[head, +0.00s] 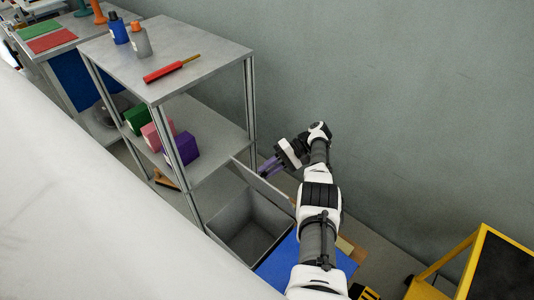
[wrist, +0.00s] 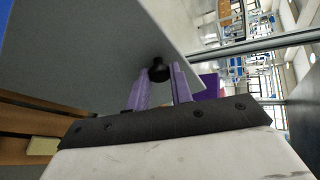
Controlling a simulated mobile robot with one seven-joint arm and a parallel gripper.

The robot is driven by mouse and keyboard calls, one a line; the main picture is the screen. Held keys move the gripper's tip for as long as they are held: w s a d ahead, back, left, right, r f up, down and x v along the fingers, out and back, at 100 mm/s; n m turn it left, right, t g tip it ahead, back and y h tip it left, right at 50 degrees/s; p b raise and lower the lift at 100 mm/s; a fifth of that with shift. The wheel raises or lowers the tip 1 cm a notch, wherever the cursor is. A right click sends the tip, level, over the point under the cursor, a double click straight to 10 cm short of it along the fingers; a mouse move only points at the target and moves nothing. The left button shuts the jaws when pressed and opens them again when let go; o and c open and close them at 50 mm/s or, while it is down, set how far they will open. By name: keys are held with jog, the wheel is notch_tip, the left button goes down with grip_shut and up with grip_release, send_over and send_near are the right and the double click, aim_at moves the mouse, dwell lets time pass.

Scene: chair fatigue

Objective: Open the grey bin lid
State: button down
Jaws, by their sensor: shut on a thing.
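The grey bin (head: 248,218) stands on the floor beside the metal shelf, and its empty-looking inside shows in the head view. Its grey lid (head: 263,182) is tilted up along the far right side of the opening. In the wrist view the lid (wrist: 100,55) fills the upper left as a flat grey panel. A black knob (wrist: 159,70) on the lid sits between the purple fingers of my gripper (wrist: 160,88). My gripper (head: 268,166) is shut on this knob at the raised lid. The lid's hinge is not clear to see.
The metal shelf (head: 195,58) stands left of the bin, with bottles, a red tool and coloured boxes. A blue panel (head: 280,266) lies right of the bin. A yellow cart (head: 445,265) stands at lower right. A grey wall runs behind my arm.

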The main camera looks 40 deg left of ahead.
jog(key=shift+a, duration=0.1)
dwell(0.3)
jog(key=c, duration=1.3)
grip_release()
jog(key=shift+o, duration=0.2)
notch_tip(320, 180, up, 20)
jog(key=p, duration=1.8)
